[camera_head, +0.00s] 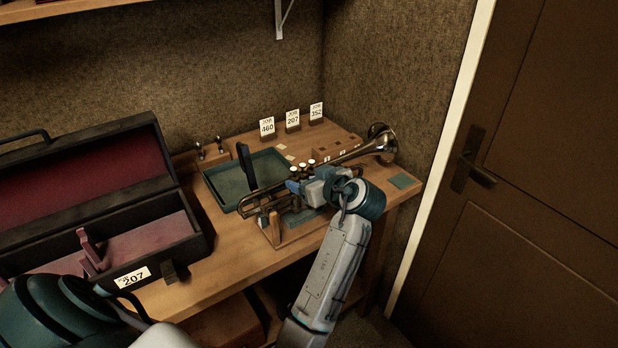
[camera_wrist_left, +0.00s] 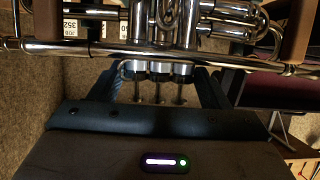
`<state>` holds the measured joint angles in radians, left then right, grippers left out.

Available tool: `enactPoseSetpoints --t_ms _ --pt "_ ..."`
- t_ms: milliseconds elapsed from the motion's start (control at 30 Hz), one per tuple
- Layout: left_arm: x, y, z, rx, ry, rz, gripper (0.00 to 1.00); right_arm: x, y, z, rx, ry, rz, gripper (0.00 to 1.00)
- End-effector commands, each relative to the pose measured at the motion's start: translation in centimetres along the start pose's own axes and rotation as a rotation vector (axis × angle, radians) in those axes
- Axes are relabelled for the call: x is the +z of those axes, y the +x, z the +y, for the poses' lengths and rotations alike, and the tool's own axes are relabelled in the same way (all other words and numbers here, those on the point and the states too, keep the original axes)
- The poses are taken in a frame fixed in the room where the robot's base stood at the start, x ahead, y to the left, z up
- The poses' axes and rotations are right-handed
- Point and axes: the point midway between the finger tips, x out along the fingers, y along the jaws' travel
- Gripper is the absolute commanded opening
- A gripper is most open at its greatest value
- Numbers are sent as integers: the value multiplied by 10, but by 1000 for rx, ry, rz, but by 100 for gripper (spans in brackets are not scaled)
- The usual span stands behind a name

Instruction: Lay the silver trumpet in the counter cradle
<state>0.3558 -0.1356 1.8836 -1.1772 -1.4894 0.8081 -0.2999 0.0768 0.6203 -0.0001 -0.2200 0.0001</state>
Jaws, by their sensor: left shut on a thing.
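The silver trumpet (camera_head: 345,157) lies level above the right part of the wooden counter, its bell towards the back right. My left gripper (camera_head: 308,186) is shut on it around the valve section. In the left wrist view the trumpet (camera_wrist_left: 180,35) crosses the top of the picture, with its valves between my fingers. A wooden upright of the cradle (camera_head: 275,229) stands just below the trumpet's near end. In the left wrist view brown uprights (camera_wrist_left: 299,32) show at both sides, close to the tubing. I cannot tell whether the trumpet touches the cradle. My right gripper is not in view.
An open dark case (camera_head: 185,262) with red lining and a 207 tag stands at the left. A green tray (camera_head: 217,190) lies behind the trumpet. Job cards (camera_head: 292,120) stand at the back. A small green pad (camera_head: 403,181) lies at the counter's right end.

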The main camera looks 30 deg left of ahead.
Motion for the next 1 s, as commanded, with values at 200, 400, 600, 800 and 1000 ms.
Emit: enactPoseSetpoints --t_ms 200,400,600,800,1000 --pt "2 1 0 1 -4 4 32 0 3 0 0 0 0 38" --pt "2 1 0 1 -4 4 32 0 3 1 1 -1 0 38" --pt "2 1 0 1 -4 4 32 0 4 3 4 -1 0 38" --pt "5 2 0 1 -4 4 32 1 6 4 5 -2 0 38" --pt "8 3 0 1 -4 4 32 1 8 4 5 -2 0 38"
